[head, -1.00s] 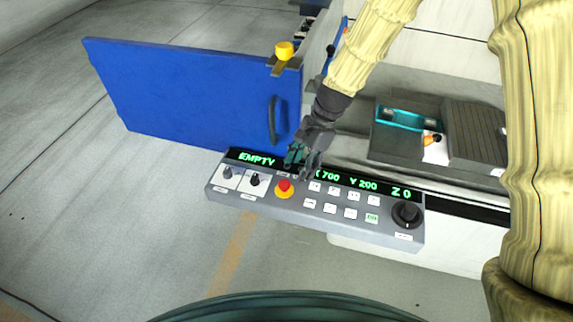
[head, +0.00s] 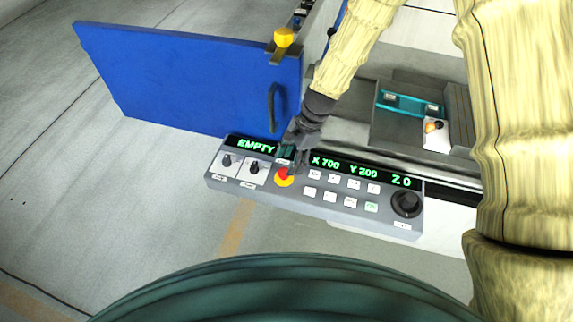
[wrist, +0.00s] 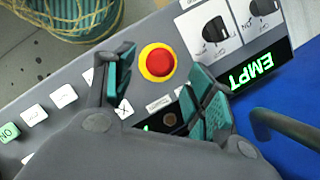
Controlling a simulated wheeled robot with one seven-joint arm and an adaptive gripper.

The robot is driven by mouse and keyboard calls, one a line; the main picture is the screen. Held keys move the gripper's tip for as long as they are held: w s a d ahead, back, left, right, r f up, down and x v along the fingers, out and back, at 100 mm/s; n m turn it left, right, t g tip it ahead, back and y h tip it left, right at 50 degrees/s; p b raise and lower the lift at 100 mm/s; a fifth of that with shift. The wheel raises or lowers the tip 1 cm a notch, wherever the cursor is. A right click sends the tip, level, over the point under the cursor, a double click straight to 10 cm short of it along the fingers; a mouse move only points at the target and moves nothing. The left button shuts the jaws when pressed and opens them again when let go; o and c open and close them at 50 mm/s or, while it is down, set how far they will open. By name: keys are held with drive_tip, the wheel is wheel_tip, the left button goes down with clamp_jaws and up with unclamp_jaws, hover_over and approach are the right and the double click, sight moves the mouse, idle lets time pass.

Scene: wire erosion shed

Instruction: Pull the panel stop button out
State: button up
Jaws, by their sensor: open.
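The panel stop button (head: 284,174) is a red mushroom head on a yellow ring, set in the grey control panel (head: 275,200). In the wrist view the button (wrist: 157,62) stands just beyond and between the fingertips. My gripper (head: 290,158) is open, with teal finger pads, just behind the button in the head view. It also shows in the wrist view (wrist: 160,72), with one finger on each side and nothing held. I cannot tell whether any finger touches the button.
Dark rotary switches (head: 254,167) sit left of the button and white keys (head: 332,198) sit right, with a black knob (head: 406,203) at the end. Green displays (head: 365,172) run along the top. A blue door (head: 185,80) with a handle (head: 272,108) stands open behind.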

sight(285, 171)
drive_tip(key=shift+p+x, duration=0.4)
drive_tip(key=shift+x, duration=1.3)
drive_tip(key=shift+f, duration=0.1)
